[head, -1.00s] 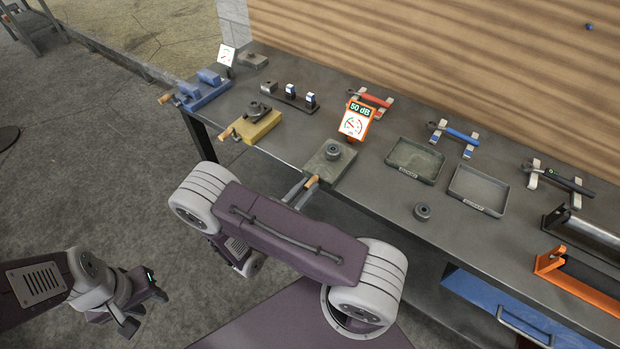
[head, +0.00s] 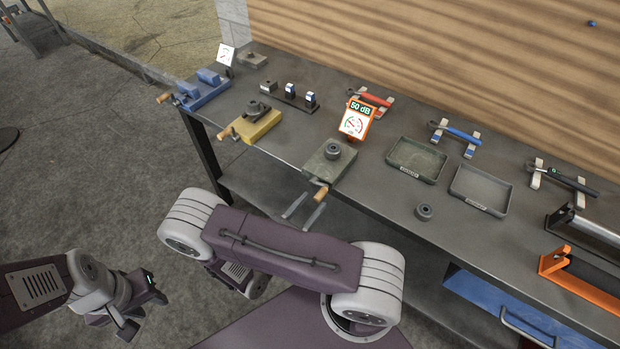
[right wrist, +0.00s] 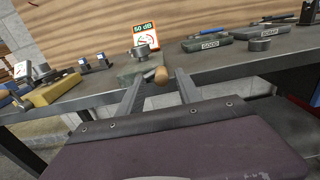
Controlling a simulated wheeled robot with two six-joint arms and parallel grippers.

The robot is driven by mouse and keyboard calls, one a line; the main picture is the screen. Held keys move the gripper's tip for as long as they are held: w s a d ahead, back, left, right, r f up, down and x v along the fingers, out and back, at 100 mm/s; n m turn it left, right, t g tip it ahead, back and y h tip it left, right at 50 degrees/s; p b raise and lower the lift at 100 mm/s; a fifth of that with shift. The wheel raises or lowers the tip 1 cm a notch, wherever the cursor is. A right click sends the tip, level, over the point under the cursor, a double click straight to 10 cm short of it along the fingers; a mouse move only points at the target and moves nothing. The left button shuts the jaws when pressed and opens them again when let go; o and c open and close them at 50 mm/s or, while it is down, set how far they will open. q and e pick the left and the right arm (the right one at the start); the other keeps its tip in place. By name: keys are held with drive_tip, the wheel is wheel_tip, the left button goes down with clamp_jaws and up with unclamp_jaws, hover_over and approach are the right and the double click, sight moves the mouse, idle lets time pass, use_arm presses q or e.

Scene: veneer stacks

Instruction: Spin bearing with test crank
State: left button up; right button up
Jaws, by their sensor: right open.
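The grey-green test block (head: 318,167) sits at the bench's front edge with a dark ring-shaped bearing (head: 333,151) on top. Its crank, with a wooden handle (head: 321,194), sticks out past the edge. An orange-framed gauge (head: 355,121) reading 50 dB stands behind. My right gripper (head: 305,209) is open and empty, just in front of the handle. In the right wrist view, the handle (right wrist: 161,76) shows between and beyond the fingertips, apart from them. My left gripper (head: 141,312) is open and empty at lower left, over the floor.
A yellow block (head: 262,127) and a blue one (head: 207,92) with wooden handles stand to the left. Two shallow trays (head: 480,190) lie to the right, with a loose bearing (head: 423,212) in front. Tools rest on stands behind. A blue drawer (head: 495,312) is under the bench.

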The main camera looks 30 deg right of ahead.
drive_tip(key=v, duration=0.4)
drive_tip(key=shift+s+a, duration=0.1)
drive_tip(key=shift+a, duration=0.15)
drive_tip(key=shift+d, duration=0.1)
drive_tip(key=d+r+m+g, duration=0.1)
drive_tip(key=m+g, duration=0.1)
drive_tip(key=d+r+m+g, duration=0.3)
drive_tip(key=d+r+m, duration=0.1)
drive_tip(key=shift+w+r+m+g, duration=0.15)
drive_tip(key=shift+w+m+g, duration=0.15)
drive_tip(key=shift+g, duration=0.1)
drive_tip(key=s+m+g+y, duration=0.6)
drive_tip(key=s+m+y, duration=0.4)
drive_tip(key=m+y, duration=0.2)
drive_tip(key=w+a+f+m+t+y, duration=0.1)
drive_tip(key=w+a+m+t+y, duration=0.3)
drive_tip(key=w+a+t, duration=0.2)
drive_tip(key=shift+w+a+f+y, duration=0.2)
drive_tip(key=shift+w+a+y, duration=0.2)
drive_tip(key=shift+a, duration=0.75)
